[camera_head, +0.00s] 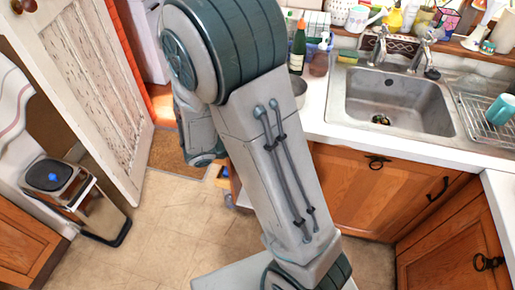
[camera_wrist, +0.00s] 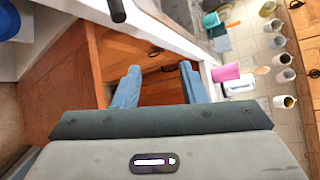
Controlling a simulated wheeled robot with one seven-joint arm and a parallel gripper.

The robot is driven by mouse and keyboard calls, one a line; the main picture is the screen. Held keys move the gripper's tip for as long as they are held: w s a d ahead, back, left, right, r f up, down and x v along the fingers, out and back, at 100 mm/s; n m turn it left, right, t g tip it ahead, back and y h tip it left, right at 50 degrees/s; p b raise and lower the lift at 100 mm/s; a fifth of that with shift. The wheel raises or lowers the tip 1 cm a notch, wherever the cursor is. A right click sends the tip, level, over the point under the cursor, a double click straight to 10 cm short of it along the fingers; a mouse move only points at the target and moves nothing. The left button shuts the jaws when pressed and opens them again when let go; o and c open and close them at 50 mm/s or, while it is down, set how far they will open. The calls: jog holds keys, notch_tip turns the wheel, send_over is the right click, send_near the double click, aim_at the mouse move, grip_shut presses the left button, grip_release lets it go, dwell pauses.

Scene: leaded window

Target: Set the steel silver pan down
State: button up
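A rounded silver-grey vessel (camera_head: 299,88), likely the steel silver pan, shows in the head view on the white counter left of the sink. My arm hides most of it. In the wrist view, a dark rod end (camera_wrist: 118,11) juts in from the top edge by the counter's edge. It may be the pan's handle, but I cannot tell. My gripper (camera_wrist: 160,66) shows in the wrist view with its two blue-grey fingers spread apart. Nothing is between them, only wooden cabinet fronts beyond. The rod end lies apart from the fingers. My gripper is hidden in the head view.
The sink (camera_head: 390,103) is right of the vessel, with a dish rack (camera_head: 485,122) holding a teal mug (camera_head: 500,109) farther right. Bottles (camera_head: 298,48) stand behind the vessel. A pink cup (camera_wrist: 226,73) shows in the wrist view. The tiled floor (camera_head: 150,225) is open at left.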

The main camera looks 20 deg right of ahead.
jog(key=s+a+r+m+g+y, duration=0.25)
jog(key=s+m+y, duration=0.5)
jog(key=m, duration=0.95)
jog(key=s+a+r+m+t+y, duration=0.2)
jog(key=a+r+m+t+y, duration=0.2)
jog(key=m, duration=1.1)
jog(key=shift+s+a+r+y, duration=0.4)
jog(key=shift+a+r+y, duration=0.75)
jog(key=shift+r+y, duration=0.2)
jog(key=shift+t, duration=0.25)
